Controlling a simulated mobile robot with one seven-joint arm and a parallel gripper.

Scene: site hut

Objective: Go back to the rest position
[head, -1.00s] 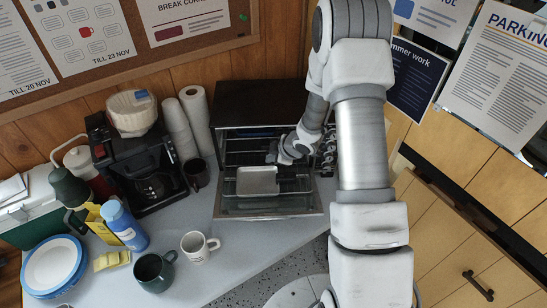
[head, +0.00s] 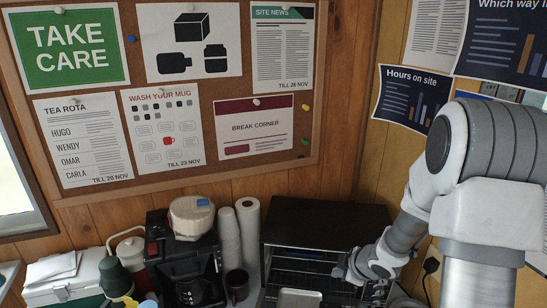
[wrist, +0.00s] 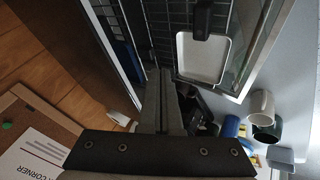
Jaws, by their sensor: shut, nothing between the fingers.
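My gripper (head: 352,270) is at the front of the black toaster oven (head: 325,223), by the right part of its opening. In the wrist view the two fingers of my gripper (wrist: 160,75) are together with nothing between them. A pale tray (head: 298,299) is at the oven opening, cut by the bottom edge of the head view. The tray also shows in the wrist view (wrist: 197,62), apart from the fingers, beside the dark wire rack. My arm comes in from the right and hides part of the oven's right side.
A coffee machine (head: 186,270), paper rolls (head: 248,235) and a dark mug (head: 237,284) stand left of the oven. A pinboard (head: 225,100) hangs on the wall behind. In the wrist view a white mug (wrist: 262,106) and a blue bottle (wrist: 231,127) stand near the oven.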

